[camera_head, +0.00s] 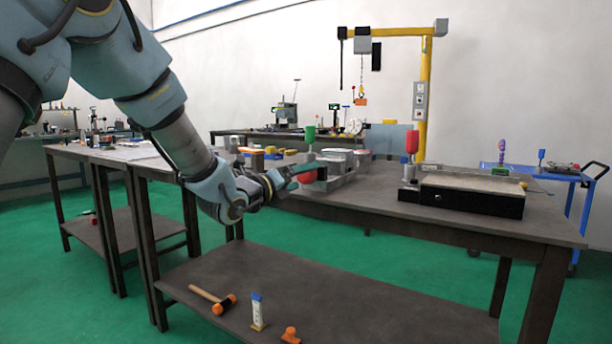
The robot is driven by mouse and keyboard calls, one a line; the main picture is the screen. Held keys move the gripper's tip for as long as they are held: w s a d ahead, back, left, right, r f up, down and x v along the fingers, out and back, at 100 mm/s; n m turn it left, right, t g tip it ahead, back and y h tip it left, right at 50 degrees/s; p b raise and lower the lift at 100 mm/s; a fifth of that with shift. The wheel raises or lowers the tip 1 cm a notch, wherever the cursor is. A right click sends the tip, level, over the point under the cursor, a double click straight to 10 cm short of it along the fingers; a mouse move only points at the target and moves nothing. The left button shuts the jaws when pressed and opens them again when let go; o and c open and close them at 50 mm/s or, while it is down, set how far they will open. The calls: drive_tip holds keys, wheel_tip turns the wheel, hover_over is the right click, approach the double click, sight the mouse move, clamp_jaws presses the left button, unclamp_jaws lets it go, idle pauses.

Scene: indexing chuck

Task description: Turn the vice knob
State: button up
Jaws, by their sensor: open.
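A grey metal vice-like block (342,177) sits on the dark workbench near its middle. A round red knob (313,183) shows at its left front, and a green upright handle (310,134) stands behind it. My gripper (306,171) comes in from the left, just above the bench edge. Its jaws are open and reach to the red knob, overlapping it in the picture. I cannot tell whether they touch it. The gripper hides part of the knob and of the block's left side.
A flat-topped black device (470,201) with a red upright handle (411,140) stands on the right of the workbench (400,215). Orange and yellow items lie behind my gripper. A mallet (212,299) lies on the lower shelf. A blue cart (571,180) stands at far right.

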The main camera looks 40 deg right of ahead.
drive_tip(key=shift+x, duration=1.4)
drive_tip(key=shift+c, duration=0.2)
drive_tip(key=c, duration=1.3)
drive_tip(key=shift+f+n+b, duration=0.1)
drive_tip(key=shift+n+b, duration=0.2)
